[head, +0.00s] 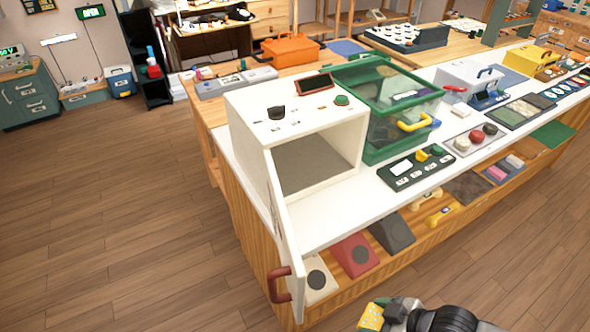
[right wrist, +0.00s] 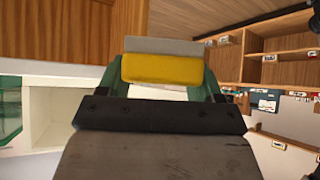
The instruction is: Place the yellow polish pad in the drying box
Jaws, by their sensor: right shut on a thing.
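The yellow polish pad (head: 372,316) shows at the bottom edge of the head view, in front of the bench. In the right wrist view the pad (right wrist: 162,70) has a grey layer along one side. My right gripper (right wrist: 163,78) is shut on it, with a green finger at each end. The drying box appears to be the white box (head: 245,110) on the bench's near left end. Its door (head: 284,225) with a brown handle hangs open toward me, and its inside looks empty. The pad is outside the box, lower and to the right of the door. My left gripper is not in view.
A green clear-walled box (head: 372,140) stands right of the white box. Phones and wedge-shaped stands, including a red one (head: 355,254), sit on the lower shelf. The floor (head: 120,220) at left is clear.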

